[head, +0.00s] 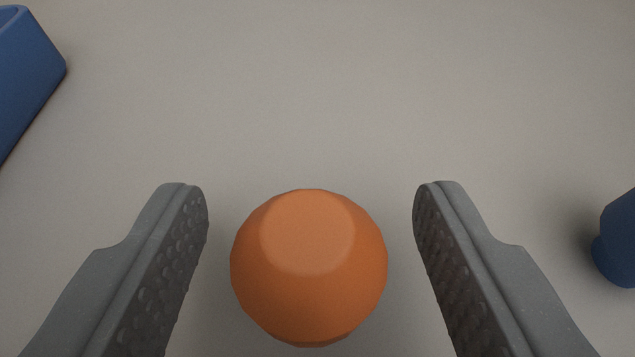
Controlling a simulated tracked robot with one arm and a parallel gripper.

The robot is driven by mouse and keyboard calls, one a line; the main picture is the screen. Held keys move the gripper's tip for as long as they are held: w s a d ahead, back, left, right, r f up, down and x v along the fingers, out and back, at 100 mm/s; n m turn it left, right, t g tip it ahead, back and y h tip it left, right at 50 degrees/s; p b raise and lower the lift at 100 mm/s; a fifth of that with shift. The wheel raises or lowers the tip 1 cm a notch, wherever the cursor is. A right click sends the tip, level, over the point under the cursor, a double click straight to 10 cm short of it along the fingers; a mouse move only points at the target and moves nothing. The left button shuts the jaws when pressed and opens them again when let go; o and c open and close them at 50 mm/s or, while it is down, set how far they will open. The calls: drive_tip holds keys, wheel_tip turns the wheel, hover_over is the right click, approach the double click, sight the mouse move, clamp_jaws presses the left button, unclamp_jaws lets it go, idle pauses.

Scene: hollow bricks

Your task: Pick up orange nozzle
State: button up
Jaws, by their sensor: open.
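The orange nozzle (309,268) is at the lower middle of the head view, seen from its rounded, faceted end with a flat top face. My gripper (311,200) is open, with one grey finger to the left of the nozzle and one to the right. The nozzle lies between the two fingers in the picture, with a gap on each side. Neither finger touches it. The nozzle's far side and lower part are hidden.
A blue object (22,75) with a raised rim is at the upper left edge. Another dark blue object (618,245) is at the right edge, partly cut off, beyond the right finger. The light grey surface ahead is clear.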

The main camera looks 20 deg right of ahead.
drive_tip(key=shift+x, duration=1.35)
drive_tip(key=c, duration=1.1)
drive_tip(key=shift+r, duration=0.15)
